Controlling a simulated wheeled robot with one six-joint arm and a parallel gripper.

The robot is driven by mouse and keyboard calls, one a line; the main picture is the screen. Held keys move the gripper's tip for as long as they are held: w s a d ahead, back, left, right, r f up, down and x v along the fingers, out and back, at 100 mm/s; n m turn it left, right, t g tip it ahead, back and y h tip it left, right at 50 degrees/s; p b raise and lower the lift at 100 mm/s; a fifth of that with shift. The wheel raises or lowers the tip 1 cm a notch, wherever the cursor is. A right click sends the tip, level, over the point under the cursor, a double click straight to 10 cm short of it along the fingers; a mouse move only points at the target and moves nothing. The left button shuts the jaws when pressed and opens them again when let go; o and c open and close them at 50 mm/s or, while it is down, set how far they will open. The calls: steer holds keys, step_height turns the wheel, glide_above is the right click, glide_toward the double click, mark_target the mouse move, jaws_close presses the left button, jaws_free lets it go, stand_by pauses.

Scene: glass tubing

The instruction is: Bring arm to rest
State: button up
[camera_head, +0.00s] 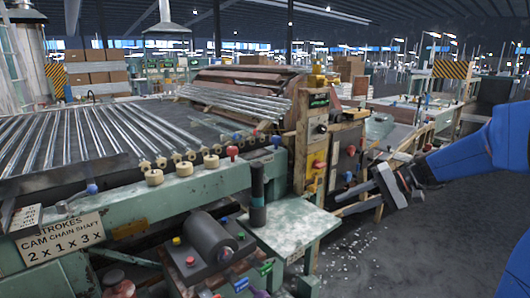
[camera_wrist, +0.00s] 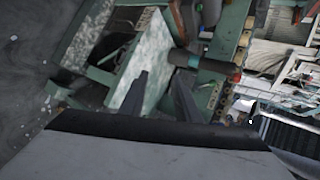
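My gripper (camera_head: 340,204) is at the right of the head view, at the end of my blue arm. It points left, beside the small green side table (camera_head: 288,228) and apart from it. In the wrist view my gripper (camera_wrist: 160,80) shows two dark fingers spread apart with nothing between them. The same side table (camera_wrist: 140,62) with its worn whitish top shows beyond the fingers there. The arm is stretched in from the right edge of the head view, with the gripper over open floor.
A green machine with a bed of glass tubes (camera_head: 70,140) fills the left. A dark upright cylinder (camera_head: 257,195) stands at the side table's back edge. A control box (camera_head: 345,155) with knobs stands behind the gripper. The grey floor (camera_head: 400,255) at lower right is clear apart from scattered white bits.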

steer(key=s+a+f+n+g+h, duration=0.1)
steer(key=s+h, duration=0.2)
steer(key=s, duration=0.5)
steer(key=s+a+f+h, duration=0.2)
steer(key=s, duration=0.5)
steer(key=s+d+f+n+t+h, duration=0.1)
steer(key=s+d+f+h, duration=0.1)
steer(key=s, duration=0.5)
steer(key=s+d+f+n+t+h, duration=0.1)
steer(key=s+d+t+h, duration=0.1)
steer(key=s+d+h, duration=0.2)
steer(key=shift+s+d+f, duration=0.4)
steer(key=shift+s, duration=1.25)
